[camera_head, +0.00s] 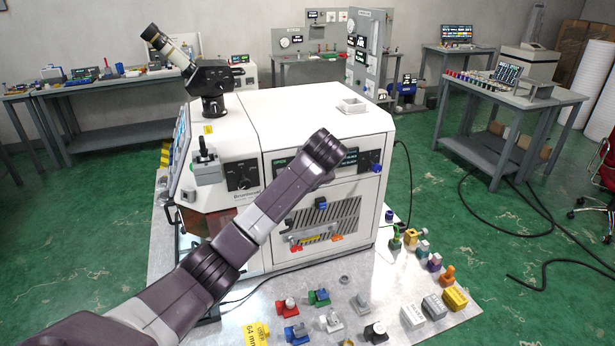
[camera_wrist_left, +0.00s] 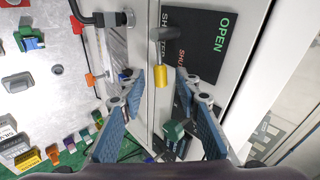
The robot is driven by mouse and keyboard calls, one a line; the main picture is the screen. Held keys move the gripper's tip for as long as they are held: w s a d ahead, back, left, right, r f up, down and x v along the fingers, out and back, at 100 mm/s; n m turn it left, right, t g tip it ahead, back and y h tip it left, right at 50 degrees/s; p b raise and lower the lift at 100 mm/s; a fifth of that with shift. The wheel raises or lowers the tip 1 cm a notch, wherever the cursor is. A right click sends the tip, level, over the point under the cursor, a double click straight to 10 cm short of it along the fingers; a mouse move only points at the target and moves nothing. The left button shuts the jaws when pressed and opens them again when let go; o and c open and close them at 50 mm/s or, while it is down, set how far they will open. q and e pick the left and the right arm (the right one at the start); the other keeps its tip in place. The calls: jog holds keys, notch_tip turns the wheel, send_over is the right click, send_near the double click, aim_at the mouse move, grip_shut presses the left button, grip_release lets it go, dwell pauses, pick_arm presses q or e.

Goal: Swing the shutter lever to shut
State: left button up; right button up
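The shutter lever shows in the left wrist view as a grey bar ending in a yellow grip (camera_wrist_left: 160,76). It stands beside a dark label plate (camera_wrist_left: 205,30) reading SHUTTER, OPEN in green and SHUT in red. I cannot tell exactly which word it points to. My left gripper (camera_wrist_left: 156,88) is open, its two blue-padded fingers on either side of the yellow grip, with a visible gap to each. In the head view my left arm reaches across the front of the white machine (camera_head: 305,112); its wrist hides the lever and the fingers. My right gripper is not in view.
A metal-topped surface (camera_head: 235,322) at the machine's foot carries several small coloured parts. Benches with equipment (camera_head: 515,98) stand behind. Cables lie on the green floor (camera_head: 440,225) at right.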

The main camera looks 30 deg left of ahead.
pick_arm(q)
jog(key=v, duration=1.1)
jog(key=shift+s+d+r, duration=0.15)
jog(key=shift+s+r, duration=0.05)
jog(key=shift+r, duration=0.15)
